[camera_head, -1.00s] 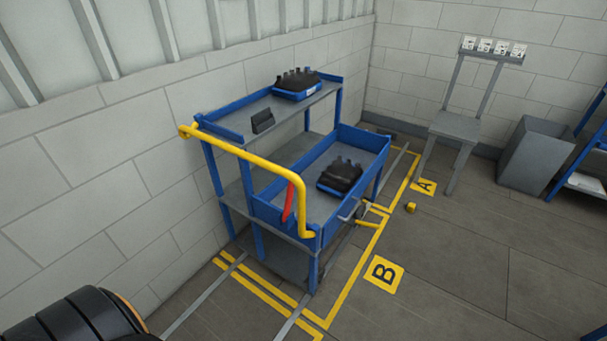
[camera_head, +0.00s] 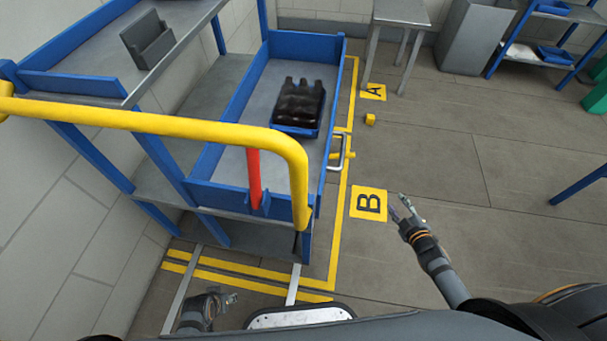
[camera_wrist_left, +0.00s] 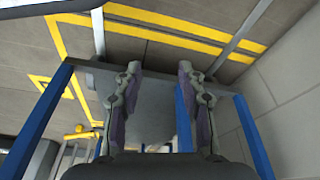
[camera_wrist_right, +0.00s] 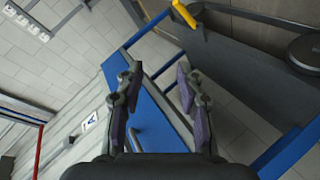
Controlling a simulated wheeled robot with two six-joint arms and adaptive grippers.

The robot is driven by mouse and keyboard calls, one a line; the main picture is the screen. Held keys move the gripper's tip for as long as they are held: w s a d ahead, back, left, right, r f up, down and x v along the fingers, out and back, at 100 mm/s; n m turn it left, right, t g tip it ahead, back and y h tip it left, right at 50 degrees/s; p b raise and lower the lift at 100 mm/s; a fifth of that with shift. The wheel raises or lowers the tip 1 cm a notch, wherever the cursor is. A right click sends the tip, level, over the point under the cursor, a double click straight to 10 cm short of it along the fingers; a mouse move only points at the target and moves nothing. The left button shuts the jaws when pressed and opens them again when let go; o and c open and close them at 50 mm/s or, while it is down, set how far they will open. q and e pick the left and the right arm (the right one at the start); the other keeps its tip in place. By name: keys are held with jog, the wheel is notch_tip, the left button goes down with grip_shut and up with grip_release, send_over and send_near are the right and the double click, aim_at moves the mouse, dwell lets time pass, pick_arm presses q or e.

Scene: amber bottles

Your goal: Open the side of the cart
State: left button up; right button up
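The cart has blue posts, grey shelves and a yellow push handle (camera_head: 190,125). Its blue-walled tray (camera_head: 225,175) holds a pack of dark bottles (camera_head: 298,105). The tray's right side panel (camera_head: 328,130) stands upright, with a metal handle (camera_head: 340,150) on its outside. A red lever (camera_head: 254,178) stands at the near end. My right gripper (camera_head: 402,212) is right of the cart, apart from it; the blue panel (camera_wrist_right: 150,105) shows beyond its open, empty fingers (camera_wrist_right: 158,88). My left gripper (camera_head: 232,298) is low at the cart's near end, open and empty in its wrist view (camera_wrist_left: 158,80).
The upper shelf carries a grey holder (camera_head: 148,40). Yellow floor lines run around the cart, with floor labels B (camera_head: 368,203) and A (camera_head: 373,92). A small yellow block (camera_head: 370,119) lies on the floor. The floor right of the cart is mostly free. A wall stands at left.

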jog(key=w+a+r+n+t+y+b, duration=0.3)
jog(key=w+a+r+n+y+b, duration=0.15)
jog(key=a+r+n+b, duration=0.2)
jog(key=n+y+b, duration=0.3)
jog(key=n+y, duration=0.2)
send_near(343, 152)
jog(key=f, duration=0.1)
jog(key=shift+m+t+h, duration=0.25)
jog(key=shift+t+h, duration=0.1)
jog(key=shift+t, duration=0.15)
jog(key=x, duration=0.3)
jog(key=p+x, duration=0.1)
jog(key=x, duration=0.2)
jog(key=p+x, duration=0.1)
jog(key=x, duration=0.2)
jog(key=shift+a, duration=0.35)
pick_arm(q)
jog(key=w+d+r, duration=0.2)
jog(key=w+r, duration=0.1)
jog(key=r, duration=0.2)
jog(key=shift+d+r+m+h, duration=0.3)
jog(key=shift+d+r+h, duration=0.05)
jog(key=shift+h, duration=0.05)
pick_arm(e)
jog(key=shift+w+a, duration=0.2)
jog(key=shift+w, duration=0.1)
grip_shut()
